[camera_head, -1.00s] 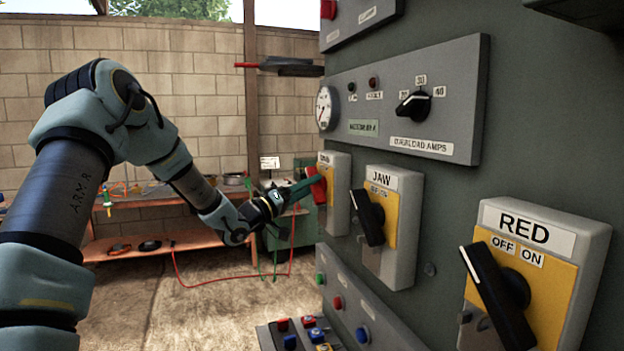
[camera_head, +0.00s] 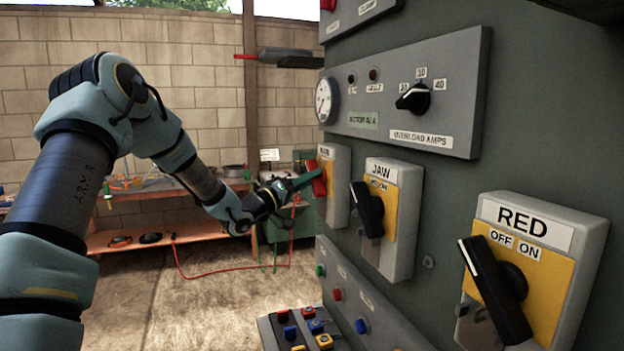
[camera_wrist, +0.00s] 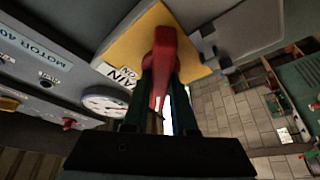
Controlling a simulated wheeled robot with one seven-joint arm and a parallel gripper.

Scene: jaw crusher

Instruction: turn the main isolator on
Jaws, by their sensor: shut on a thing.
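The main isolator (camera_head: 340,187) is a grey box with a yellow plate and a red handle (camera_head: 319,180), the farthest of three switches on the grey panel. In the wrist view the yellow plate (camera_wrist: 130,48) carries a partly hidden label ending in "AIN". The red handle (camera_wrist: 163,60) lies between my fingers there. My gripper (camera_head: 302,183) is shut on the red handle; it also shows in the wrist view (camera_wrist: 160,92). The handle's exact angle against the OFF and ON marks cannot be read.
The JAW switch (camera_head: 369,210) and RED switch (camera_head: 495,285) with black handles stand nearer on the same panel. A dial gauge (camera_head: 326,101) and overload amps knob (camera_head: 414,98) are above. A button box (camera_head: 300,330) is below. A bench (camera_head: 155,236) stands behind.

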